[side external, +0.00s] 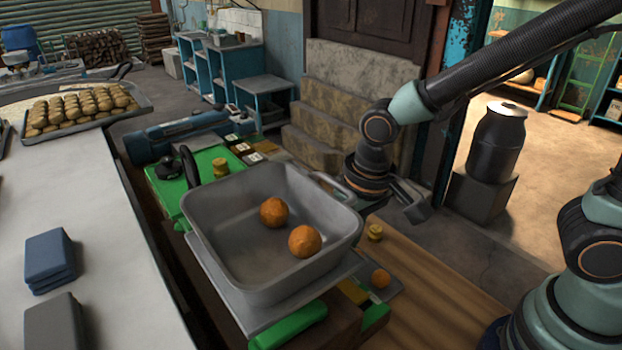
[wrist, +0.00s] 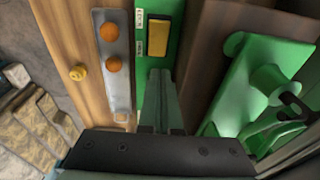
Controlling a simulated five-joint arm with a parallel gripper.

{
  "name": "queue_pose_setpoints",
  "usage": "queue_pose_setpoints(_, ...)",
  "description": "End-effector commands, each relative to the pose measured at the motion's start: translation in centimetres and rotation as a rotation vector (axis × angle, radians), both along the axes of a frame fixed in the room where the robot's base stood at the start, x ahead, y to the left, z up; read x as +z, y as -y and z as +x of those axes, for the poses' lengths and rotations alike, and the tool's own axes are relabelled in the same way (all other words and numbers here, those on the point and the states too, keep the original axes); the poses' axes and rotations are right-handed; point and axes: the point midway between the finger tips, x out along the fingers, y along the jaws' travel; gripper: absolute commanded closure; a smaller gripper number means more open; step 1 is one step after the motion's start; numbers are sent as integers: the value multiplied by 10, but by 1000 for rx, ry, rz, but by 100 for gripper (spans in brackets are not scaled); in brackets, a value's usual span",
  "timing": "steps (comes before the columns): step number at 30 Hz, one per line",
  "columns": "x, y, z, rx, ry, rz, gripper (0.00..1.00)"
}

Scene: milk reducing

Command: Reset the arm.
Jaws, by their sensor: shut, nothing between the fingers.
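My gripper (side external: 416,208) is at the right of the grey pan (side external: 205,225), apart from it, above the wooden bench. Its fingers are together and empty, and they show in the wrist view (wrist: 160,78). The pan stands on a flat plate over a green base. Two orange balls, one farther back (side external: 273,212) and one nearer (side external: 305,241), lie inside the pan.
A small orange ball (side external: 380,278) and a brass weight (side external: 375,232) sit right of the pan. The wrist view shows a grey strip (wrist: 121,104) with two orange balls. Stone steps (side external: 335,110) rise behind. A dark can (side external: 497,140) stands at right.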

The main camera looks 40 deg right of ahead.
Motion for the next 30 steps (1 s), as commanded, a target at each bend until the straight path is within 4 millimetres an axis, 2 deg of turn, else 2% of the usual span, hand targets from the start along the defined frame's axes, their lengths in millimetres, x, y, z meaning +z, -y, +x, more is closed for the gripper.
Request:
queue_pose_setpoints(11, 4, 0, 0, 0, 1, 1, 100)
queue_pose_setpoints(16, 15, 11, 4, -5, 31, 9, 100)
queue_pose_setpoints(20, 41, 38, 10, -13, 99, 20, 100)
queue_pose_setpoints(23, 65, 68, 11, -17, 173, 18, 100)
queue_pose_setpoints(27, 92, 105, 5, -21, 267, -3, 100)
queue_pose_setpoints(30, 105, 124, -1, -21, 319, -26, 100)
